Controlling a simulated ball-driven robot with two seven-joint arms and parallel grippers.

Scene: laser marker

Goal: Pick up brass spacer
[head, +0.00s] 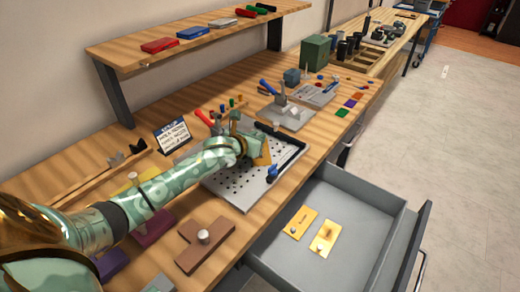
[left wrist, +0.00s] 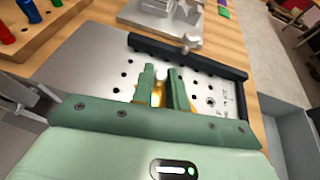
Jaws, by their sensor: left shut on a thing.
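My left gripper (head: 256,152) is over the perforated metal plate (head: 244,199) on the bench. It is shut on a brass-coloured piece, the brass spacer (head: 264,156) by its colour. In the left wrist view the two green fingers (left wrist: 164,88) close around it, and only a bit of the brass spacer (left wrist: 156,94) shows between them. Its lower part is hidden, so I cannot tell whether it touches the plate. My right gripper is in neither view.
An open grey drawer (head: 350,205) at the lower right holds two yellow plates (head: 299,222). A dark rail (head: 284,166) edges the perforated plate. A brown block with a knob (head: 205,247) lies in front. A red-handled clamp (head: 204,118) stands behind, and a blue-handled clamp (head: 270,90) beyond.

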